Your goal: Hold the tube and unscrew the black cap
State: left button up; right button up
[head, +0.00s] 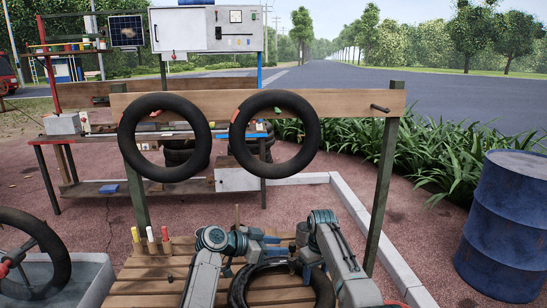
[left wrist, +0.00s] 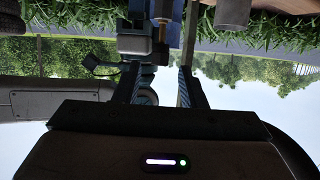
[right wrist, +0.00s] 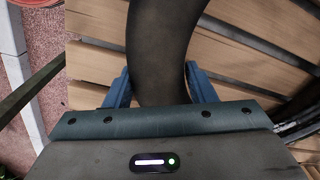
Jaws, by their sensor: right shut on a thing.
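The black tube (head: 240,291) lies as a ring on the slatted wooden table in the head view, partly hidden by my arms. It runs between the blue fingers of my right gripper (right wrist: 160,88) in the right wrist view, and that gripper is shut on it. My left gripper (head: 276,242) is above the tube's far side, level and pointing right. In the left wrist view my left gripper (left wrist: 160,85) has its fingers apart with a gap between them. I cannot make out the black cap for certain in any view.
Two tires (head: 165,137) hang on a wooden rack (head: 350,102) behind the table. Several markers (head: 150,235) stand at the slatted table's (head: 140,272) back left. A blue barrel (head: 505,225) stands at right. A grey tub (head: 85,285) with a wheel is at left.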

aim_at(290, 246)
pick_arm(q)
jog(key=shift+x, duration=2.05)
jog(key=shift+c, duration=0.5)
grip_shut()
jog(key=shift+c, duration=2.4)
grip_release()
grip_shut()
jog(key=shift+s+d+n+t+y, duration=0.15)
jog(key=shift+n+t+y, duration=0.25)
jog(key=shift+n+t, duration=0.4)
jog(key=shift+s+n+t+y, duration=0.1)
jog(key=shift+n+t+y, duration=0.6)
jog(key=shift+n+t, duration=0.1)
pick_arm(e)
jog(key=shift+s+r, duration=0.1)
jog(key=shift+a, duration=0.1)
